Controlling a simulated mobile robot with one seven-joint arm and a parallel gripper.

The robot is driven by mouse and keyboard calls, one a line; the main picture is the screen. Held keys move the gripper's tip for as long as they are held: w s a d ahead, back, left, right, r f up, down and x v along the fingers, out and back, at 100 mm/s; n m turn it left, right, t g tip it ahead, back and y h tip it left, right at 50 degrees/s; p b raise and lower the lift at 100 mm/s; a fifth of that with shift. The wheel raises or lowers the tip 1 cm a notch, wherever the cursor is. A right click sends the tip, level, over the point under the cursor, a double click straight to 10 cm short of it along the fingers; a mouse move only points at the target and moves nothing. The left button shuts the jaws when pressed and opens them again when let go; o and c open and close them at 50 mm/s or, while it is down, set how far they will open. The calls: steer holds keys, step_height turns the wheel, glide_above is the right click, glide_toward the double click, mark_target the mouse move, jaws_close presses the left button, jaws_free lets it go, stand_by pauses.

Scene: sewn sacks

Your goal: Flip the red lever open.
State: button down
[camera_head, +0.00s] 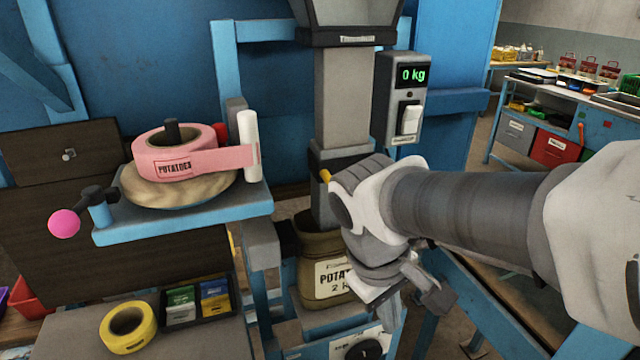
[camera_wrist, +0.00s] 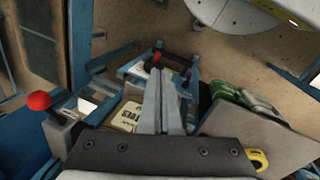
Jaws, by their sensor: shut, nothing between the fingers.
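A red ball lever (camera_wrist: 39,101) on a dark stem stands on a grey housing at the left of the wrist view. In the head view I cannot see it; my arm covers that area. My gripper (camera_wrist: 158,75) is shut and empty, its fingers side by side in the middle of the wrist view. It is apart from the red ball, to its right. In the head view my gripper (camera_head: 432,298) is partly hidden below my wrist, in front of the potato sack's right side. A small dark red tip (camera_wrist: 157,59) shows just beyond the fingertips; contact is unclear.
A potato sack (camera_head: 318,252) stands under the grey chute (camera_head: 343,100). The scale display (camera_head: 407,75) reads 0 kg. A pink ball lever (camera_head: 64,223) is beside the pink tape roll (camera_head: 175,145). A black knob (camera_head: 365,350) sits low in front. Yellow tape (camera_head: 128,327) lies at left.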

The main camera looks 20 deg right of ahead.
steer(key=w+d+f+n+g+h+b, duration=0.4)
steer(key=d+f+n+h+b, duration=0.3)
steer(key=f+h, duration=0.25)
steer(key=w+a+n+t+h+b, duration=0.3)
steer(key=w+n+t+h+b, duration=0.1)
steer(key=w+h, duration=0.5)
steer(key=w+f+n+b, duration=0.1)
steer(key=n, duration=0.1)
steer(key=shift+n+h, duration=0.35)
steer(key=shift+n, duration=0.05)
steer(key=a+r+b+x, duration=0.1)
steer(key=r+b+x, duration=0.1)
steer(key=x, duration=1)
steer(key=shift+d+r, duration=0.4)
steer(key=shift+r, duration=0.05)
